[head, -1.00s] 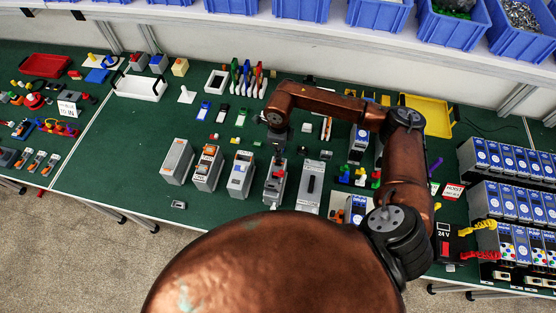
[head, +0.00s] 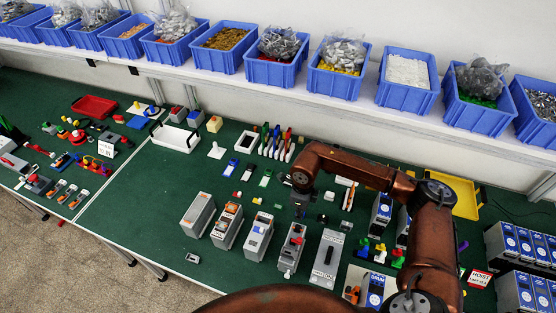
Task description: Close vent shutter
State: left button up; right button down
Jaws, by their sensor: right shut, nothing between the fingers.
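A row of grey box-shaped modules stands on the green table. One has a red part on its face (head: 291,250). The one to its right has a dark slot and a printed label (head: 327,258). I cannot tell from the picture which of them is the vent shutter, or how its slider stands. My right gripper (head: 301,207) points down just behind the top of the red-faced module. It is shut and empty, and small in the view. Whether it touches the module cannot be told. My left gripper is not in view.
Other grey modules (head: 198,215) stand to the left. Pens in a holder (head: 277,143), a white tray (head: 174,137) and a yellow tray (head: 466,197) lie behind. Blue bins (head: 407,83) line the shelf above. Blue-fronted units crowd the right. Open green table lies left of the modules.

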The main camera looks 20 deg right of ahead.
aim_at(288, 270)
jog(key=k, duration=2)
